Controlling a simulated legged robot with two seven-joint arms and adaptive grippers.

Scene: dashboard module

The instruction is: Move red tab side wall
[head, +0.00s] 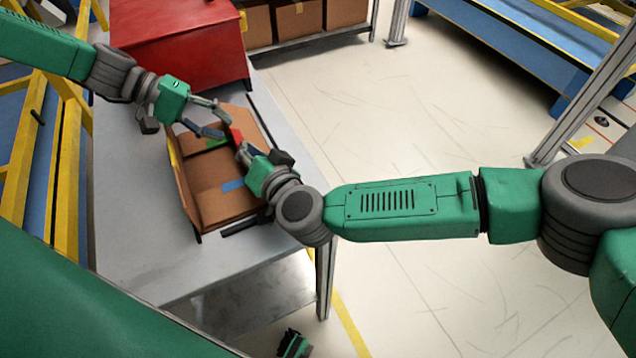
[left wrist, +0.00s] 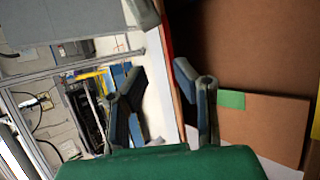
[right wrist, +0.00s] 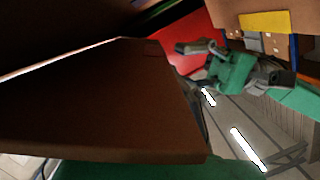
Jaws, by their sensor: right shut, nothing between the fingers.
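An open cardboard box (head: 215,172) lies on the grey table. A red tab (head: 237,136) shows at its right side wall, between my two grippers. In the left wrist view a thin red edge (left wrist: 168,38) runs along a wall. My left gripper (head: 218,120) is open at the box's far end; its fingers (left wrist: 160,105) stand on either side of that wall's line, and contact is unclear. My right gripper (head: 242,153) is shut and empty beside the right wall, close to the red tab. In the right wrist view a brown flap (right wrist: 110,105) hides most of its fingers.
Green (head: 215,143), blue (head: 232,185) and yellow (head: 173,155) tabs mark other parts of the box. A red bin (head: 190,45) stands behind it on the table (head: 130,230). The table's front left is clear.

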